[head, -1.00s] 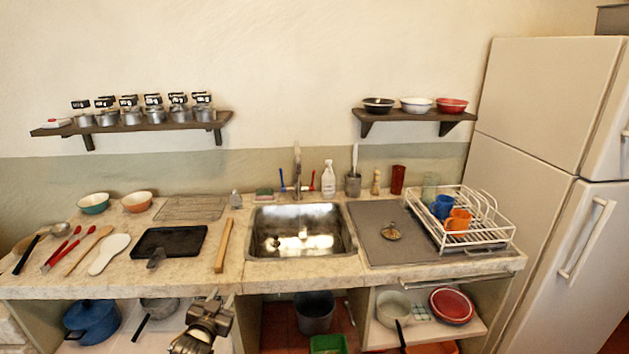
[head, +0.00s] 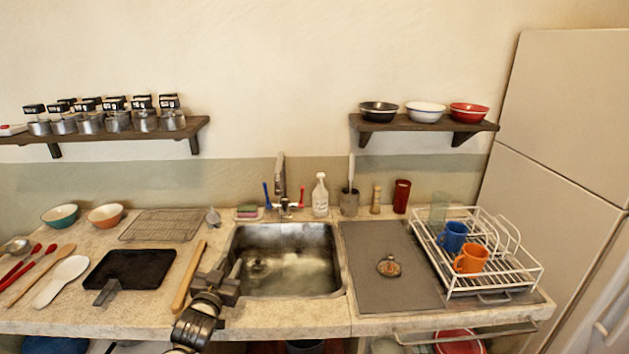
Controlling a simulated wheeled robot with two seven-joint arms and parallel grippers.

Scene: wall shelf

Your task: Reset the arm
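My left gripper (head: 228,277) is in the lower middle of the head view. It is over the counter's front part, between the wooden rolling pin (head: 190,276) and the sink (head: 290,260), and overlaps the sink's left edge in the picture. I see no object held in it, but its fingers are too small and dark to tell whether they are open or shut. My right gripper is not in view.
A black tray (head: 130,270) and utensils lie left on the counter (head: 110,318). A white dish rack (head: 500,290) with a blue mug (head: 453,236) and an orange mug (head: 470,260) stands right. Two wall shelves hold canisters and bowls (head: 426,112). A fridge (head: 565,130) stands far right.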

